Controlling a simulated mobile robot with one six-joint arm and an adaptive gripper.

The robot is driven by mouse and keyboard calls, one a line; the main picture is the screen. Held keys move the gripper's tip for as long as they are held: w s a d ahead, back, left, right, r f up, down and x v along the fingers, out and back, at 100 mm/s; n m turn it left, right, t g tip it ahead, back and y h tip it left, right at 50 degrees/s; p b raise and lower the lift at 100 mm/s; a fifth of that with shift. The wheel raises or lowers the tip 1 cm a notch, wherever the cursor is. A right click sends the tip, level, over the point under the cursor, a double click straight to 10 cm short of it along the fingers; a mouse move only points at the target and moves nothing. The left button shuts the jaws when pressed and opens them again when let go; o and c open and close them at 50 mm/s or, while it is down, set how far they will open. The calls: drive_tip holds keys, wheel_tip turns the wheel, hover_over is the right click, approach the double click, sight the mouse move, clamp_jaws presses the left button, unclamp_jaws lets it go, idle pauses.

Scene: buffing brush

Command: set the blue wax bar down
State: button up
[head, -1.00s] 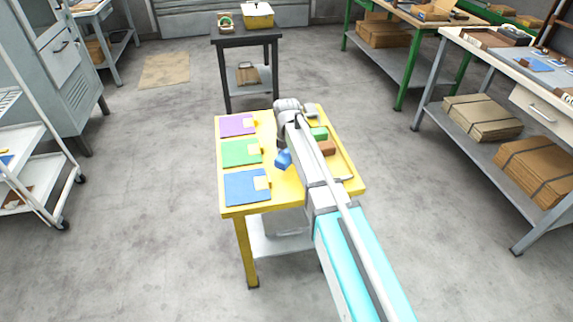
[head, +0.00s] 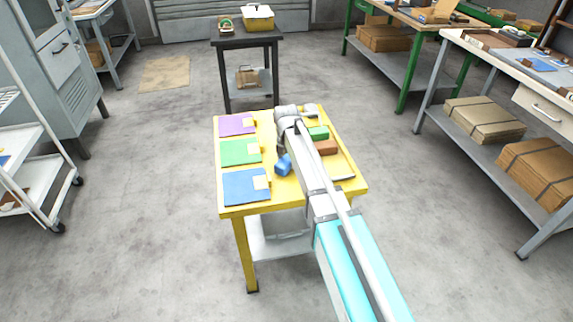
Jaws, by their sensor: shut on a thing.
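The blue wax bar (head: 283,165) shows just left of my arm, over or on the yellow table (head: 290,205), right of the coloured mats. My gripper (head: 286,154) is mostly hidden by my own arm and is shut on the blue bar. I cannot tell whether the bar touches the tabletop.
A green block (head: 319,133) and a brown block (head: 327,147) sit right of my arm on the table. A dark stand (head: 245,41) with a yellow box (head: 258,20) is behind. Workbenches stand to the right, and a white cart (head: 35,165) to the left.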

sight(287, 159)
drive_tip(key=shift+f, duration=0.15)
drive_tip(key=o, duration=1.3)
wheel_tip(287, 159, up, 12)
drive_tip(key=p, duration=1.2)
drive_tip(key=shift+r, duration=0.2)
idle(0.5)
drive_tip(key=s+d+m, duration=2.2)
drive_tip(key=s+m, duration=0.1)
drive_tip(key=m, duration=0.7)
drive_tip(key=shift+d, duration=0.1)
